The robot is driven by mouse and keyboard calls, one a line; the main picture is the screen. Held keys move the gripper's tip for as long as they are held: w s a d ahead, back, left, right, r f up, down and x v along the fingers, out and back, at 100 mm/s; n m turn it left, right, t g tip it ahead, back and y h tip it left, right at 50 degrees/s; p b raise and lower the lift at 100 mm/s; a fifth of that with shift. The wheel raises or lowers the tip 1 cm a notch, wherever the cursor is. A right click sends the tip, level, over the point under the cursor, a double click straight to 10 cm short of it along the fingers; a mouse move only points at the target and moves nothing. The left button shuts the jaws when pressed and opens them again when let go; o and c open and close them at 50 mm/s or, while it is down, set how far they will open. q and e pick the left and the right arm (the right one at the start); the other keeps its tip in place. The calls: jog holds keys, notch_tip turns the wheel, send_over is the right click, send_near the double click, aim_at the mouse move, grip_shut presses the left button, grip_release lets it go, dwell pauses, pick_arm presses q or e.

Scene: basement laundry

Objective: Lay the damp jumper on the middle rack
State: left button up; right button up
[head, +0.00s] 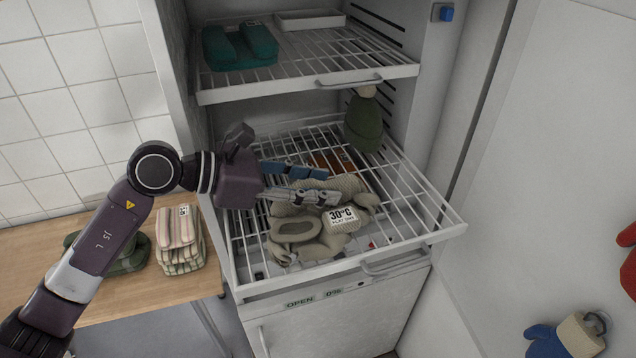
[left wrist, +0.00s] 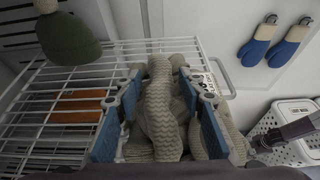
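The jumper (head: 318,243), beige-grey and knitted with a white "30°C" label, lies bunched on the middle rack (head: 432,240) of the white cabinet. The rack is a white wire shelf that is pulled out toward me. My left gripper (head: 333,185) is over the jumper, its two blue-padded fingers apart. In the left wrist view a thick fold of the jumper (left wrist: 163,112) lies between the fingers, with a gap beside it at least on the left. Part of the jumper is hidden by the fingers.
An olive hat (head: 364,126) is at the middle rack's back right. The upper rack (head: 300,86) holds a teal folded garment (head: 240,46) and a white tray (head: 309,19). A wooden table (head: 130,295) with folded striped cloth (head: 180,240) stands left. Blue mitts (left wrist: 257,42) hang at right.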

jog(key=shift+d, duration=0.15)
pick_arm(q)
jog(key=shift+r, duration=0.25)
jog(key=b+v, duration=0.4)
jog(key=v, duration=0.8)
jog(key=shift+b, duration=0.35)
pick_arm(e)
notch_tip(320, 180, down, 5)
jog(key=shift+r, duration=0.2)
jog(key=shift+a, duration=0.2)
jog(key=shift+d, duration=0.1)
jog(key=shift+c, duration=0.3)
